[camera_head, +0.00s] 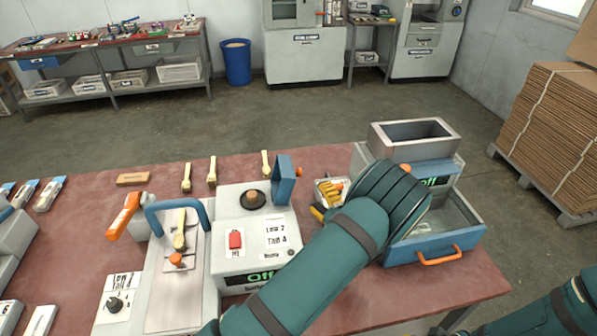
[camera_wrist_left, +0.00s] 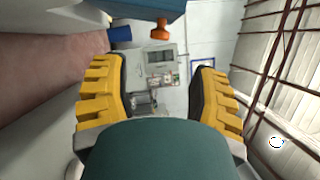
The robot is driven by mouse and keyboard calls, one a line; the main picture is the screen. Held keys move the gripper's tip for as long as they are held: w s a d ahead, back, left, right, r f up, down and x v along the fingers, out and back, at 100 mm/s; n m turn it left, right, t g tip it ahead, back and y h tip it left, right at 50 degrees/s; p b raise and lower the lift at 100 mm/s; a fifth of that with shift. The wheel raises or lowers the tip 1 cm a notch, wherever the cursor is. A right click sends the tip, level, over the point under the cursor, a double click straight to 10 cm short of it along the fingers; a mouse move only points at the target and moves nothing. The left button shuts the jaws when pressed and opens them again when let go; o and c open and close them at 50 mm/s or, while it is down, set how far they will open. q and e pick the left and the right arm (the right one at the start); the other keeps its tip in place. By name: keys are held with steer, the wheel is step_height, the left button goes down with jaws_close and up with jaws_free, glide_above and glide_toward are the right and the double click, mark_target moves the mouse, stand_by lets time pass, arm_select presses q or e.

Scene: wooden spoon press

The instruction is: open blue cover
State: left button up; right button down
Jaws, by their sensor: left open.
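The blue cover (camera_head: 284,181) stands upright on the white machine, beside a round black plate with a wooden knob. An orange knob (camera_head: 299,172) sticks out from its right side. My left gripper (camera_head: 323,202) is just right of the cover, apart from it, with yellow fingers partly hidden by my arm. In the left wrist view the left gripper (camera_wrist_left: 162,88) is open and empty. A blue panel with an orange knob (camera_wrist_left: 160,30) shows at the top there, above the gap between the fingers. My right gripper is out of view.
A second machine with a blue drawer (camera_head: 436,248) and orange handle stands on the right, partly behind my arm. A small white box (camera_head: 327,184) is near the fingers. A blue-handled press (camera_head: 176,203) and wooden spoons are on the left of the red table (camera_head: 100,188).

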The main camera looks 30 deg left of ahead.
mark_target(299, 172)
arm_select(q)
steer(key=x, duration=1.1)
jaws_close()
